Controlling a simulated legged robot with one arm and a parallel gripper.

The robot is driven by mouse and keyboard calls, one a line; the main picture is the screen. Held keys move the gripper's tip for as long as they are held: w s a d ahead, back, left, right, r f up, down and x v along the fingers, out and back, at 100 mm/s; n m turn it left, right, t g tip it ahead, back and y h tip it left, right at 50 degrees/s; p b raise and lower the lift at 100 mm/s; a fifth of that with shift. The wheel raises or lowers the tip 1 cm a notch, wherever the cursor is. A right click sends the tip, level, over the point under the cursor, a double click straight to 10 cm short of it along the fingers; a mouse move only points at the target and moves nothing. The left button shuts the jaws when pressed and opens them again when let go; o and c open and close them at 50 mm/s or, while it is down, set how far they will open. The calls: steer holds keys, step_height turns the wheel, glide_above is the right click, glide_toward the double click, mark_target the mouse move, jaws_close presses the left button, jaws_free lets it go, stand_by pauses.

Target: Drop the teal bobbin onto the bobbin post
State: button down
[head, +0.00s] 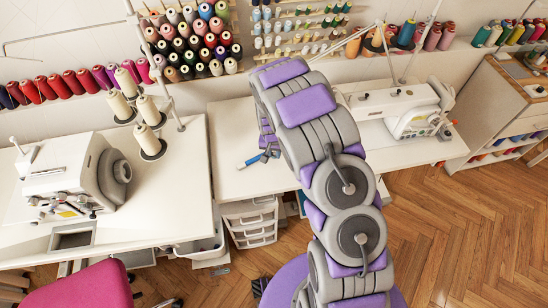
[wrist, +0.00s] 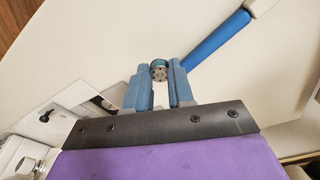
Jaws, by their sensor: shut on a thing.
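The teal bobbin (wrist: 159,70) is between the tips of my gripper's blue fingers (wrist: 158,76) in the wrist view. It is a small disc with a teal rim and a grey, holed face turned to the camera. My gripper is shut on it, over the white table. In the head view, my gripper (head: 270,150) shows small beside my arm, and the bobbin cannot be made out there. I cannot make out the bobbin post for certain in either view. Metal parts with dark openings (wrist: 62,118) lie left of the fingers in the wrist view.
A blue-handled tool (head: 252,160) lies on the white table (head: 228,130); its handle (wrist: 218,40) shows right of the fingers. A sewing machine (head: 400,108) stands right of my arm, another (head: 75,180) at left. Thread spools (head: 195,45) line the wall. A pink chair (head: 95,285) is at lower left.

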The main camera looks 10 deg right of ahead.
mark_target(274, 155)
steer(key=shift+f+b, duration=0.45)
steer(key=shift+f, duration=1.2)
steer(key=c, duration=1)
jaws_free()
steer(key=r, duration=0.4)
steer(key=s+r+p, duration=0.1)
steer(key=r, duration=0.3)
steer(key=r+p, duration=0.1)
steer(key=r, duration=0.3)
steer(key=shift+s+a, duration=0.25)
steer(key=s+d+r+n+g, duration=0.2)
steer(key=s+r, duration=1.6)
steer(key=r, duration=0.1)
steer(key=s+r, duration=0.1)
steer(key=s, duration=0.6)
steer(key=s+r+n, duration=0.1)
steer(key=s+r, duration=0.1)
steer(key=s, duration=0.5)
steer(key=s+r+n+g, duration=0.1)
steer(key=s+r, duration=0.1)
steer(key=s, duration=0.4)
steer(key=shift+s+d+r, duration=0.1)
steer(key=shift+s+r, duration=0.15)
steer(key=shift+s, duration=0.15)
